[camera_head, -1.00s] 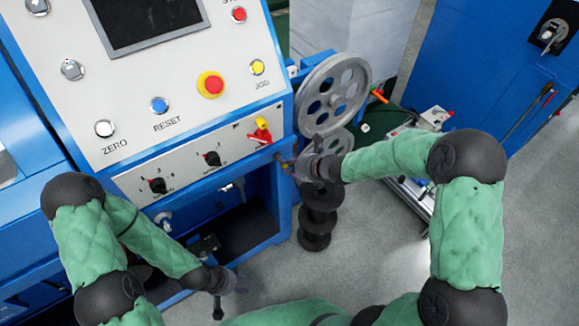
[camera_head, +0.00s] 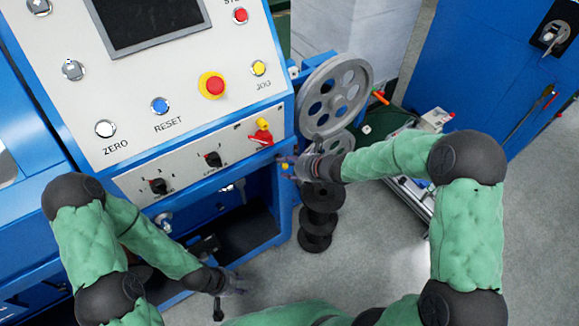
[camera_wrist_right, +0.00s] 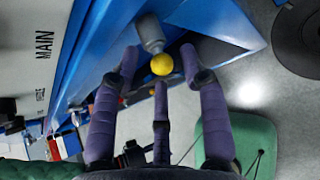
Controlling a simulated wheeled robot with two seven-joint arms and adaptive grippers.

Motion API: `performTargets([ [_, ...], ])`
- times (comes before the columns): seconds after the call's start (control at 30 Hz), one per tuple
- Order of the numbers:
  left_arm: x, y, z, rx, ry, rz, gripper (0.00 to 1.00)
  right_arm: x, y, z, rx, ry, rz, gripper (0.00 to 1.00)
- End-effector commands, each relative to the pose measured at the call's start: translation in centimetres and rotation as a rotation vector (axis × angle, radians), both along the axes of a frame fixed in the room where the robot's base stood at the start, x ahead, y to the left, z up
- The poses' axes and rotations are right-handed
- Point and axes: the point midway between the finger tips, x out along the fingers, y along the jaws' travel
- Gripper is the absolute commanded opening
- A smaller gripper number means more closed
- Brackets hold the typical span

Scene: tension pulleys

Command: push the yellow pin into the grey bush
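The yellow pin's round head (camera_wrist_right: 162,64) shows in the right wrist view, against the end of the grey bush (camera_wrist_right: 150,33). The pin's shaft is not visible, so I cannot tell its depth. My right gripper (camera_wrist_right: 160,70) is open, its three fingers spread around the yellow head with visible gaps. In the head view my right gripper (camera_head: 288,168) is at the blue machine's right front edge, with the small yellow pin head (camera_head: 285,167) between its fingers. My left gripper (camera_head: 236,284) hangs low in front of the machine; its fingers are too small to read.
The white control panel (camera_head: 130,95) with buttons and knobs is above the right gripper. A red and yellow knob (camera_head: 261,133) sits close above it. Grey pulley wheels (camera_head: 334,96) and black spools (camera_head: 316,225) stand just right.

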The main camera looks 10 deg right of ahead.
Motion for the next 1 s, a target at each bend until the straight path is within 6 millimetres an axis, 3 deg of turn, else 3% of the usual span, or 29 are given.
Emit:
performTargets([
  [0.43, 0.0, 0.0, 0.0, 0.000, 0.000, 0.000, 0.40, -0.7, -0.6, 0.6, 0.000, 0.001, -0.001, 0.48],
  [1.0, 0.0, 0.0, 0.0, 0.000, 0.000, 0.000, 0.40, -6.7, -5.3, 6.6, 0.000, 0.000, -0.002, 0.48],
])
